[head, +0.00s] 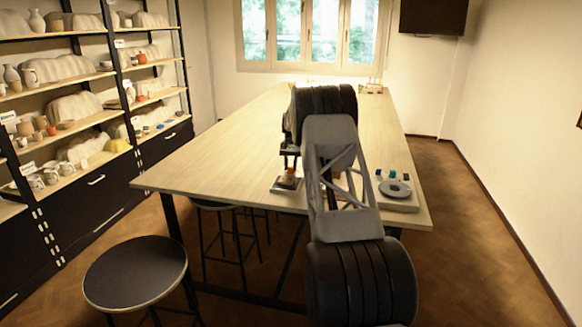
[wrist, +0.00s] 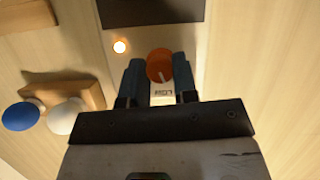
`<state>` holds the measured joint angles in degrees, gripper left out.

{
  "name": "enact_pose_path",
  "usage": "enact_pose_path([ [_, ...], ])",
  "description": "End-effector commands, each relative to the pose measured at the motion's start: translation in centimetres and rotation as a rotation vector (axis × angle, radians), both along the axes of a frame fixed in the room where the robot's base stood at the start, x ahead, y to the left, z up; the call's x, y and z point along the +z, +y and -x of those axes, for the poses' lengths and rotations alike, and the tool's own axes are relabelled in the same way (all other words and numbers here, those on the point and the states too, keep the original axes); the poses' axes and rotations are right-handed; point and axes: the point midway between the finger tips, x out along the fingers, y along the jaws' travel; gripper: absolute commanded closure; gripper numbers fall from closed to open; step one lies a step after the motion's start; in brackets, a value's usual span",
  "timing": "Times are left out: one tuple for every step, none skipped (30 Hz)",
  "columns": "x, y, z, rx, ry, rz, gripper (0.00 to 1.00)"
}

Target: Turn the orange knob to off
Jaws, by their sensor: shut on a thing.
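The orange knob (wrist: 160,62) is in the wrist view, on a pale panel (wrist: 187,38). A light mark on its face points down in the picture, toward a small white label (wrist: 163,91) whose text I cannot read. My gripper (wrist: 158,68) has one dark finger on each side of the knob and is shut on it. A small lamp (wrist: 120,46) on the panel glows warm. In the head view the panel (head: 287,185) stands on the near part of the table, with the knob (head: 290,171) small under my gripper.
On the table (head: 220,150), a board with a grey disc (head: 395,188) and small coloured pieces lies right of my arm. In the wrist view, a blue disc (wrist: 20,116) and a white round piece (wrist: 66,115) lie by a wooden block (wrist: 75,91). The table's left side is clear.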

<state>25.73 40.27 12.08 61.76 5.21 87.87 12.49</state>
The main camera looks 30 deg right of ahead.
Motion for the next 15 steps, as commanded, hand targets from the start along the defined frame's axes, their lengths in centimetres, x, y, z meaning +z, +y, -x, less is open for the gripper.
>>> enact_pose_path([
  [0.12, -0.01, -0.09, 0.041, -0.002, 0.002, 0.97],
  [0.12, 0.0, -0.09, 0.07, -0.002, 0.002, 0.97],
  [0.13, 0.01, -0.09, 0.108, -0.001, 0.002, 0.97],
  [0.13, 0.04, -0.1, 0.137, -0.002, 0.001, 0.97],
  [0.13, 0.06, -0.1, 0.166, -0.001, 0.002, 0.97],
  [0.13, 0.1, -0.11, 0.204, -0.001, 0.002, 0.97],
  [0.14, 0.13, -0.13, 0.232, -0.001, 0.001, 0.97],
  [0.14, 0.14, -0.13, 0.261, -0.001, 0.002, 0.97],
  [0.14, 0.18, -0.15, 0.298, -0.001, 0.002, 0.97],
  [0.14, 0.19, -0.15, 0.327, -0.002, 0.001, 0.97],
  [0.14, 0.19, -0.15, 0.355, -0.001, 0.002, 0.97],
  [0.12, 0.21, -0.15, 0.391, -0.001, 0.001, 0.97],
  [0.12, 0.21, -0.15, 0.416, -0.001, 0.002, 0.97],
  [0.11, 0.21, -0.14, 0.442, -0.001, 0.002, 0.97],
  [0.1, 0.22, -0.15, 0.474, -0.001, 0.001, 0.97],
])
